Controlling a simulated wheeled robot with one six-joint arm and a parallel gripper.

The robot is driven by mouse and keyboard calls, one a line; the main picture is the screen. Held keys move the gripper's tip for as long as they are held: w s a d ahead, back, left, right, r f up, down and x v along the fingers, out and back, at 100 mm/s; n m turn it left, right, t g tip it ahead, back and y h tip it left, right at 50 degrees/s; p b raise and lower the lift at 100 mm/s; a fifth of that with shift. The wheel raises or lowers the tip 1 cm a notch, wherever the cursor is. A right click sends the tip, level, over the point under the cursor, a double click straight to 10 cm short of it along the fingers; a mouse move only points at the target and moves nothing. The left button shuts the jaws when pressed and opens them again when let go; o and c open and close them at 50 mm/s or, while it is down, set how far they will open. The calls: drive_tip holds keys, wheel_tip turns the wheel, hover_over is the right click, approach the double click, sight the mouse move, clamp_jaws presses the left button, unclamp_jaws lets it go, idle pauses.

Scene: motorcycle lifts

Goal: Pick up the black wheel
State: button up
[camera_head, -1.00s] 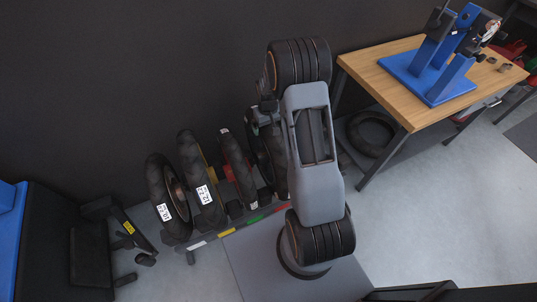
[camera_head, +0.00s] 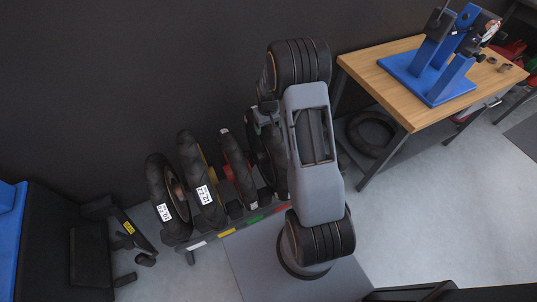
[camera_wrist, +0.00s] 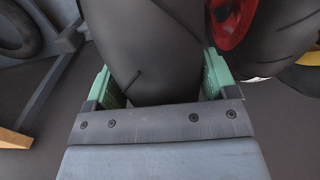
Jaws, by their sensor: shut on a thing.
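The black wheel (camera_wrist: 145,45) stands between the green fingers of my gripper (camera_wrist: 158,68) in the wrist view. A finger lies along each side of its tyre, and the gripper is shut on it. In the head view the black wheel (camera_head: 273,160) is at the right end of a row of wheels on a low rack. My gripper (camera_head: 262,117) comes at it from above, and my arm hides part of the wheel. I cannot tell whether its bottom touches the rack.
A wheel with a red hub (camera_head: 233,165) stands close on the left in the head view.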

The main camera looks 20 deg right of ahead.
drive_tip(key=shift+c, duration=1.4)
drive_tip(key=shift+w+r, duration=0.15)
drive_tip(key=shift+r, duration=0.05)
drive_tip(key=shift+r+p, duration=0.35)
drive_tip(key=shift+r, duration=4.85)
